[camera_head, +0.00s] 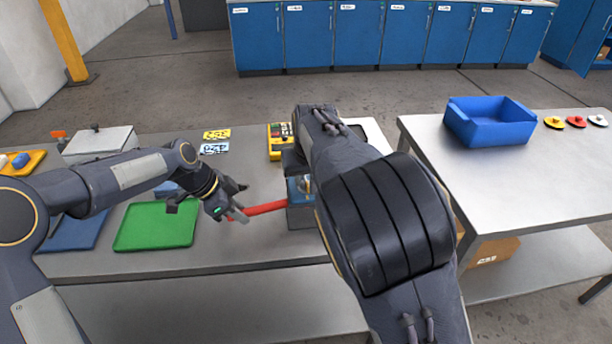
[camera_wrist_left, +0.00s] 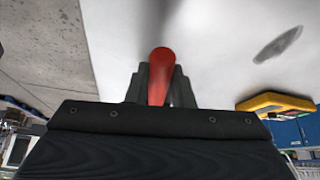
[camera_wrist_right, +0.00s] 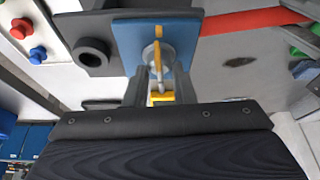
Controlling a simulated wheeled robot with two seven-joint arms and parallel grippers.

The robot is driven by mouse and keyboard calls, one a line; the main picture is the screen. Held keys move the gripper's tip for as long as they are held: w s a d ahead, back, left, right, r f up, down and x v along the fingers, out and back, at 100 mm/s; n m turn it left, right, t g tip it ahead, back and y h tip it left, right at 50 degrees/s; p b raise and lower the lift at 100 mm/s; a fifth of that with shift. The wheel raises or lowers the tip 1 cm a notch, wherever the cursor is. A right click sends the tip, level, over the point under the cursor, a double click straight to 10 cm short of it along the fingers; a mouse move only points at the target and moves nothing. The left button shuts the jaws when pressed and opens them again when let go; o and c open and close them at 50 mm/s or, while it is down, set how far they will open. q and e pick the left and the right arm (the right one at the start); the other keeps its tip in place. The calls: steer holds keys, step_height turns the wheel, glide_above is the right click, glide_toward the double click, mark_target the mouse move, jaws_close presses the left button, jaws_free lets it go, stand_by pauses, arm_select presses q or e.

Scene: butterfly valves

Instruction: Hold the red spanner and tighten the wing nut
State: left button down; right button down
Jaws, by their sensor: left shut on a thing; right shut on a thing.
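The red spanner (camera_head: 265,208) runs from my left gripper (camera_head: 238,212) toward a blue block on the bench. In the left wrist view its red handle (camera_wrist_left: 159,72) sits between the two fingers, which are shut on it. In the right wrist view the spanner (camera_wrist_right: 255,20) reaches the blue block (camera_wrist_right: 126,42). The yellow wing nut (camera_wrist_right: 158,52) is at the grey round fitting on that block. My right gripper (camera_wrist_right: 158,86) is shut on it, the fingers either side. In the head view my right arm hides the right gripper and wing nut.
A green mat (camera_head: 157,226) lies left of the spanner. A yellow box with buttons (camera_head: 281,141) stands behind the blue block. A grey hollow cylinder (camera_wrist_right: 93,54) is beside the block. A blue bin (camera_head: 489,122) is on the right table.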

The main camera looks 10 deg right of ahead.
steer(key=shift+m, duration=0.6)
steer(key=c, duration=1.2)
jaws_free()
steer(key=v, duration=1.2)
steer(key=shift+a, duration=0.25)
steer(key=shift+r, duration=0.1)
arm_select(q)
steer(key=c, duration=1.3)
jaws_free()
steer(key=shift+r, duration=0.1)
arm_select(e)
steer(key=shift+w, duration=0.1)
